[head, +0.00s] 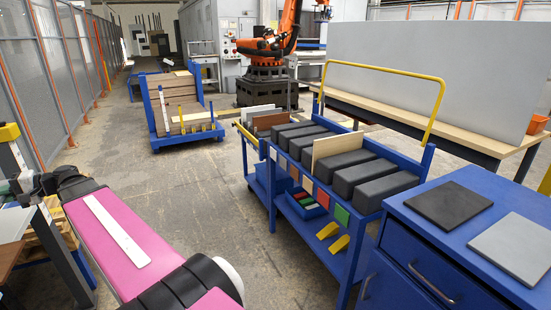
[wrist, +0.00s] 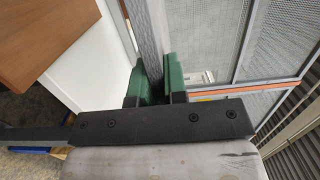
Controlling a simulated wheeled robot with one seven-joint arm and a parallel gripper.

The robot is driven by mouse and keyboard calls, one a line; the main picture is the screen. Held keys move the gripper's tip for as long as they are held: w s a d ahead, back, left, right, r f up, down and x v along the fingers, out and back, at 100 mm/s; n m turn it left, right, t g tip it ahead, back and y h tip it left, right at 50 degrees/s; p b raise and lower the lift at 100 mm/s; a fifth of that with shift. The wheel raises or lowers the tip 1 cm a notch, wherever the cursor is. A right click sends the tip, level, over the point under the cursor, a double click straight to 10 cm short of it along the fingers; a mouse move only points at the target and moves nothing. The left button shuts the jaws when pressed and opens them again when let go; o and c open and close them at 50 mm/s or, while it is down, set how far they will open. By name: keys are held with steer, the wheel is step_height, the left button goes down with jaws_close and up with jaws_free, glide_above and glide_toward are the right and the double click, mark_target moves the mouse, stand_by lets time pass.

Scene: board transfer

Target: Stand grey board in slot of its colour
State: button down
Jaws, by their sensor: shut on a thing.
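In the wrist view my gripper (wrist: 157,82) has its green fingers shut on a thin grey board (wrist: 147,35), seen nearly edge-on and reaching away from the fingers. In the head view my gripper (head: 12,187) is at the far left edge, and the board cannot be made out there. The blue slotted cart (head: 368,221) stands right of centre, well away from my gripper. Dark grey blocks (head: 357,180) on it form a row of slots, with coloured tags along its front, one green (head: 341,214). A cream board (head: 336,146) stands upright between blocks.
A dark grey board (head: 448,207) and a lighter grey board (head: 515,246) lie on the blue cabinet (head: 410,272) at right. A yellow rail (head: 385,73) arches over the cart. A mesh fence (head: 45,75) runs along the left.

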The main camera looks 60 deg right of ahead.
stand_by(0.4)
steer(key=s+d+r+g+h, duration=0.2)
steer(key=d+r+g+h, duration=0.1)
steer(key=r+h, duration=0.4)
steer(key=s+d+r+g+h, duration=0.2)
steer(key=d+r+g+h, duration=0.2)
steer(key=d+r+h, duration=0.2)
step_height(320, 180, up, 2)
steer(key=shift+s+h, duration=0.25)
steer(key=shift+h, duration=0.45)
stand_by(1.1)
